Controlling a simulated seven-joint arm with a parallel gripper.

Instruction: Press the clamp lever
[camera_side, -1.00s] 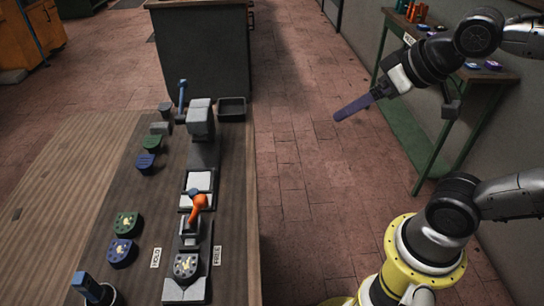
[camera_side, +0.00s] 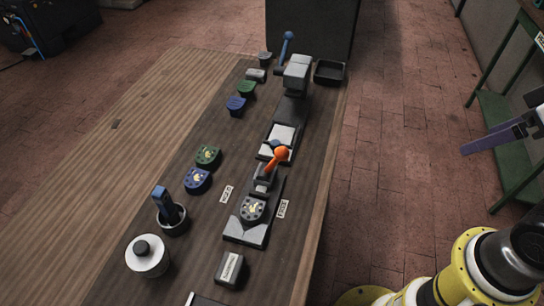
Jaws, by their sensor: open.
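The clamp lever (camera_side: 277,158) has an orange handle with a ball end. It stands tilted up from a small grey clamp (camera_side: 264,178) on the bench fixture. A grey heel piece (camera_side: 253,208) with a gold mark sits in the fixture's grey base (camera_side: 243,232) in front of the clamp. My gripper (camera_side: 498,137) is at the right edge, with long purple fingers pointing left over the floor. It is open and empty, far from the lever. Most of my arm is cut off by the frame.
A press with a blue lever (camera_side: 287,45) stands behind the clamp on the wooden bench (camera_side: 120,150). Green (camera_side: 208,156) and blue (camera_side: 197,180) heel pieces lie left.

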